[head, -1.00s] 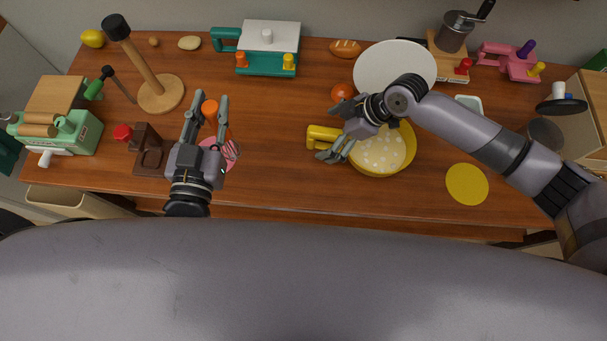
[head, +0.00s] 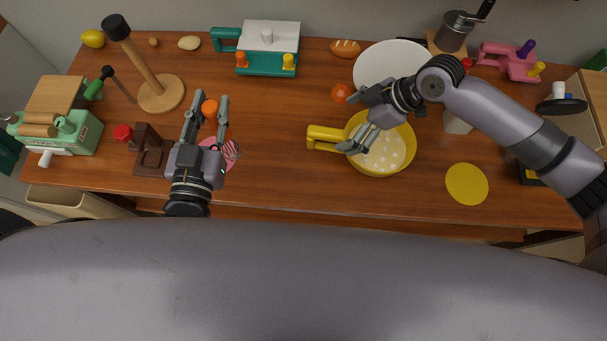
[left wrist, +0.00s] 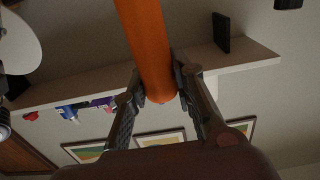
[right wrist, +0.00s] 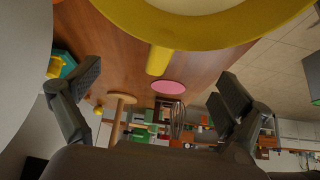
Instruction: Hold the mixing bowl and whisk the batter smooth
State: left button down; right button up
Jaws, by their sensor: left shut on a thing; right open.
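The yellow mixing bowl (head: 409,141) stands right of centre on the table, its handle (head: 322,138) pointing left. Pale batter (head: 382,157) with light lumps lies in it. My right gripper (head: 343,128) is open and empty over the bowl's left side, near the handle; the right wrist view shows the handle (right wrist: 158,60) apart from the fingers. My left gripper (head: 208,120) is shut on the orange handle of the whisk (left wrist: 147,45). The whisk's wire end (head: 231,149) shows beside the left gripper, over or near a pink disc (head: 213,157); its exact height is unclear.
A white plate (head: 385,62) lies behind the bowl, with a tomato (head: 341,93) to its left. A yellow disc (head: 467,184) lies right of the bowl. A brown stand (head: 150,155) and a wooden post (head: 145,65) are left. The table between the grippers is clear.

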jog(key=v, duration=1.2)
dwell(0.6)
